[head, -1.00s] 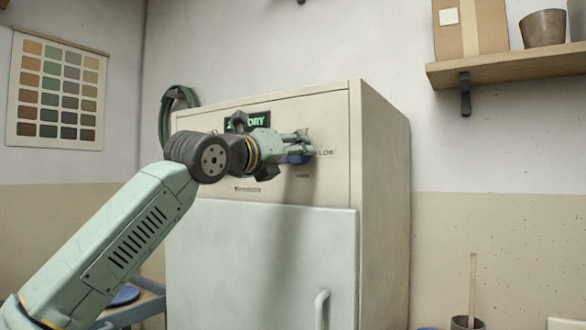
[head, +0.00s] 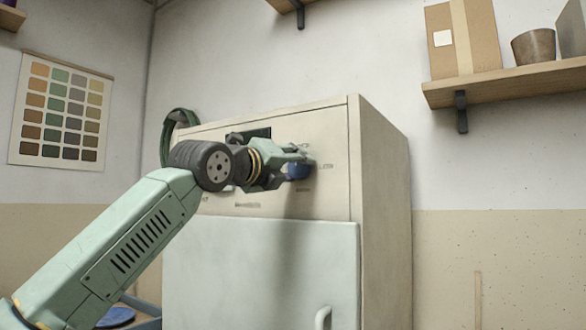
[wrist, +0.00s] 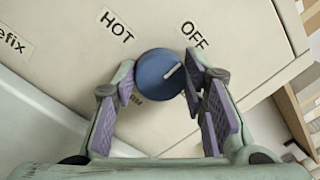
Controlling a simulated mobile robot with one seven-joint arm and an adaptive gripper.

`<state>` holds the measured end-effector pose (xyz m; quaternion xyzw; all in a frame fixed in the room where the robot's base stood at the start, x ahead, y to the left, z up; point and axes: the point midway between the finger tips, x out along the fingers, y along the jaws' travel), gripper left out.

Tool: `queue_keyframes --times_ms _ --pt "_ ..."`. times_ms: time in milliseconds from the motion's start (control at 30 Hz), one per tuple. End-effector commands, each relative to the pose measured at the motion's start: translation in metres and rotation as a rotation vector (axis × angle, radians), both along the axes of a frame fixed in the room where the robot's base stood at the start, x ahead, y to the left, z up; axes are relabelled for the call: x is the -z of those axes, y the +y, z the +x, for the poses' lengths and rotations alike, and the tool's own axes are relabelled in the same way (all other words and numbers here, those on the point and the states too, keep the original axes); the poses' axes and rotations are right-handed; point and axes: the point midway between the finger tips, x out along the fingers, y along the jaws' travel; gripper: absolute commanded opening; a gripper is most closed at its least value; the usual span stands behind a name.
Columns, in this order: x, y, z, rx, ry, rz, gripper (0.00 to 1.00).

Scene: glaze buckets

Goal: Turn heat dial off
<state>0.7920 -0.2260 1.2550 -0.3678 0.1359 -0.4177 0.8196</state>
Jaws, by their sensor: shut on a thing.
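The heat dial (wrist: 158,80) is a round blue knob on the cream cabinet front. In the wrist view, its white pointer line is angled up and right, toward the OFF label (wrist: 194,35). The HOT label (wrist: 117,26) is up and left of it. In the head view, the dial (head: 298,172) is partly hidden by my gripper (head: 299,160). In the wrist view, my gripper (wrist: 160,88) has its purple-padded fingers on either side of the dial and is shut on it.
The cabinet (head: 380,200) has a pale green door (head: 260,260) with a handle (head: 322,317) below the dial. A shelf (head: 500,88) with a box (head: 463,40) and a pot (head: 533,46) is at the upper right.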

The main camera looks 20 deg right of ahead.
Motion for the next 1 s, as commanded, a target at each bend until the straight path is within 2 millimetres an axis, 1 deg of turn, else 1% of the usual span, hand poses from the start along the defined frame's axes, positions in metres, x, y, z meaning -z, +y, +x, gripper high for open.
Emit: queue_keyframes --times_ms 67,100,400,667,767,867,1000 --pt "0.000 0.000 0.000 0.001 0.001 -0.002 0.11" --pt "0.000 0.000 0.000 0.001 0.001 -0.002 0.40" --pt "0.000 0.000 0.000 0.001 0.000 -0.001 0.59" --pt "0.000 0.000 0.000 0.000 0.000 0.000 0.59" --pt "0.000 0.004 -0.002 -0.001 0.000 -0.001 0.59" --pt "0.002 0.014 -0.009 -0.002 0.000 -0.001 0.59" --pt "0.004 0.037 -0.026 -0.004 0.000 0.000 0.59"
